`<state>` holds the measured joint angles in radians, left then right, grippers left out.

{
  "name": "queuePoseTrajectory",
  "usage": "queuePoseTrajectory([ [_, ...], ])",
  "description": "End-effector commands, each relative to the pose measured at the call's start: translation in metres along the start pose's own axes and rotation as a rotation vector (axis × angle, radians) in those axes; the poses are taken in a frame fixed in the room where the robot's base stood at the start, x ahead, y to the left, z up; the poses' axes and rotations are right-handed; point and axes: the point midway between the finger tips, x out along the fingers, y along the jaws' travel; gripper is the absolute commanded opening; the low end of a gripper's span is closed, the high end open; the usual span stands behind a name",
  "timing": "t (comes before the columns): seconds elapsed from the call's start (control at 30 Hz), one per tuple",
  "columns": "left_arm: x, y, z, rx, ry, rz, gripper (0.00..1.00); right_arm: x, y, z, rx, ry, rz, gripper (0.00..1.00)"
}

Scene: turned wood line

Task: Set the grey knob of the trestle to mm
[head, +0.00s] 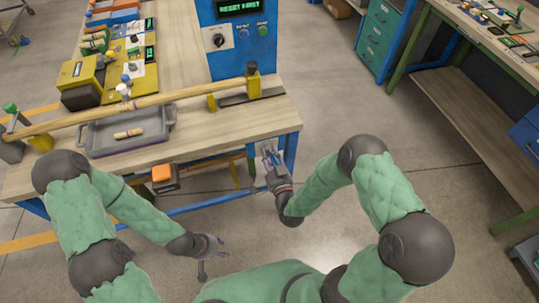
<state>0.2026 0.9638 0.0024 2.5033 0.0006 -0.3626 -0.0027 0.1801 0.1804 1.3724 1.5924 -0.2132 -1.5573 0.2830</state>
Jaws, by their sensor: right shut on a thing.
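The trestle appears to be the wooden-topped bench (230,118) with blue legs. My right gripper (269,155) is at its front right corner, against the blue leg (291,150). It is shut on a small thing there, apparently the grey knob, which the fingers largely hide. The knob's setting and any mm mark cannot be read. My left gripper (214,256) hangs low in front of the bench, with its fingers apart and empty, touching nothing.
A blue control box (238,50) with a black dial stands behind. A green drawer cabinet (377,33) is at the back right. The floor between benches is clear.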

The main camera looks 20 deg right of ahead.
Motion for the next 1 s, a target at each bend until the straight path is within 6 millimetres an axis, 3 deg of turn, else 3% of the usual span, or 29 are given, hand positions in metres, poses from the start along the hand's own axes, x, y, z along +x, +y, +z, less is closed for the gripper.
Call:
queuePoseTrajectory([
  [0.07,0.0,0.0,0.0,0.0,0.0,0.0,0.4,0.004,-0.002,-0.008,-0.002,0.022,-0.007,0.02],
  [0.1,0.0,0.0,0.0,0.0,0.0,0.0,0.4,0.005,-0.002,-0.008,-0.003,0.022,-0.007,0.43],
  [0.17,0.0,0.0,0.0,0.0,0.0,0.0,0.4,0.005,-0.002,-0.008,-0.003,0.022,-0.007,0.58],
  [0.47,0.0,0.0,0.0,0.0,0.0,0.0,0.4,0.002,0.0,-0.004,-0.002,0.01,-0.002,0.58],
  [0.63,0.0,0.0,0.0,0.0,0.0,0.0,0.4,-0.009,0.0,-0.003,-0.002,0.009,-0.001,0.58],
  [1.0,0.0,0.0,0.0,0.0,0.0,0.0,0.4,-0.078,0.001,-0.003,-0.002,0.009,0.002,0.58],
])
